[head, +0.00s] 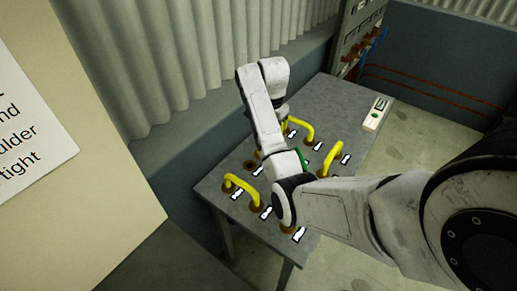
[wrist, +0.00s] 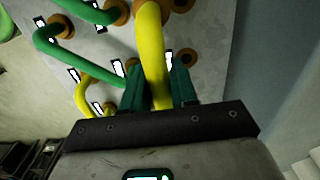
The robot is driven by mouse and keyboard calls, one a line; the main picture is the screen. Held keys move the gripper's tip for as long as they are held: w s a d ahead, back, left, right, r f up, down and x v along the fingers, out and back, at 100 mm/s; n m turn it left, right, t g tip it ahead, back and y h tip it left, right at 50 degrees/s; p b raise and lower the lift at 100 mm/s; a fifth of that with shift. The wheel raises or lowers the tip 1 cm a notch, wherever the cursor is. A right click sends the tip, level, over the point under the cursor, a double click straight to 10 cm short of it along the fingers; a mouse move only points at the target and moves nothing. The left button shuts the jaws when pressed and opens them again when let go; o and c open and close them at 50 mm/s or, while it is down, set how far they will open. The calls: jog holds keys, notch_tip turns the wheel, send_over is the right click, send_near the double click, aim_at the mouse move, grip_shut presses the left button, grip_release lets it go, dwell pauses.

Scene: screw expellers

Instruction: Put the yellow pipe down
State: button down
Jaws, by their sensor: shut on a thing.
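A thick yellow pipe (wrist: 151,50) runs up the middle of the wrist view, between the two green fingers of my gripper (wrist: 156,82). My gripper is shut on it. The pipe's near end is hidden behind the dark gripper body, and I cannot tell whether its far end touches a socket. In the head view my arm hides the gripper and the held pipe. The grey table (head: 342,97) carries other bent yellow pipes, one at the near left (head: 242,186) and one at the back (head: 303,129).
Brown round sockets with white labels are spread over the tabletop; one bare socket (wrist: 187,58) is right of the held pipe. Green pipes (wrist: 65,50) stand at the left in the wrist view. A pale labelled device (head: 376,114) lies at the table's right. A corrugated wall runs behind.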

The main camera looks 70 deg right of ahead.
jog(key=shift+w+d+f, duration=0.2)
jog(key=shift+w+f, duration=0.6)
jog(key=shift+f, duration=0.65)
jog(key=shift+w+d+f, duration=0.25)
jog(key=shift+w+f, duration=0.5)
jog(key=shift+f, duration=0.75)
jog(key=shift+w+d+f, duration=0.2)
jog(key=shift+w+f, duration=0.6)
jog(key=shift+f, duration=0.65)
jog(key=shift+f, duration=0.2)
jog(key=c, duration=0.9)
grip_release()
jog(key=shift+r+p, duration=0.5)
jog(key=shift+r, duration=5.7)
